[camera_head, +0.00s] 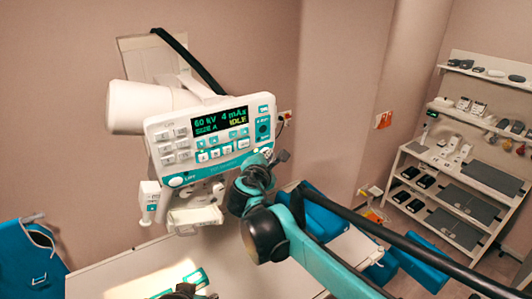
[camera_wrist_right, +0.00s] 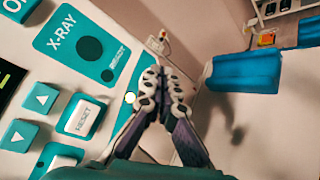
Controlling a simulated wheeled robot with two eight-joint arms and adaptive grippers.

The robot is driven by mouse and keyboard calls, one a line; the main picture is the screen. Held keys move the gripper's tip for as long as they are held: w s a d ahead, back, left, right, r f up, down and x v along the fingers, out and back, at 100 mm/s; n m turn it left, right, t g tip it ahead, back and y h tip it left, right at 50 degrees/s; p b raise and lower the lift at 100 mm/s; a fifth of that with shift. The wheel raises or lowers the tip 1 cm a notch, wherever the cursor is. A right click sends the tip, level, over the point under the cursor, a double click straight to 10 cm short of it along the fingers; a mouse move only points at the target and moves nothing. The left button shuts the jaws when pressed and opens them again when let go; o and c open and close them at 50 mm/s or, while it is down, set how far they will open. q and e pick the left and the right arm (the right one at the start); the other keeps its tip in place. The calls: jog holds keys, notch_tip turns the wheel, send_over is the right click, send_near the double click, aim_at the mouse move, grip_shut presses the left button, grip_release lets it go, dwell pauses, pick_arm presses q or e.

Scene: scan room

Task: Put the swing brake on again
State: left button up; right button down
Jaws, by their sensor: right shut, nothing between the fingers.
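The X-ray head's control panel (camera_head: 212,137) is white and teal, with a lit screen (camera_head: 220,119) reading 60 kV, 4 mAs and IDLE. A round white knob labelled LIFT (camera_head: 176,181) sits at its lower left corner. My right gripper (camera_head: 281,156) is at the panel's lower right corner and hides part of it, so I cannot make out a swing brake label. In the right wrist view my right gripper (camera_wrist_right: 163,68) is shut and empty, beside a small round pale-yellow spot (camera_wrist_right: 130,97) on the panel edge. Contact is unclear. A dark shape at the bottom of the head view may be my left gripper (camera_head: 184,291).
A white hand control (camera_head: 149,201) hangs left of the panel. A pale table (camera_head: 115,275) lies below. Shelves (camera_head: 455,190) with small items stand at the right. A wall socket (camera_wrist_right: 158,45) is behind my fingers.

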jog(key=shift+w+a, duration=0.1)
dwell(0.5)
jog(key=shift+s+d, duration=0.5)
jog(key=shift+s, duration=0.2)
jog(key=s+d, duration=0.1)
jog(key=s, duration=0.1)
jog(key=s+d, duration=0.2)
jog(key=shift+p, duration=0.3)
dwell(0.3)
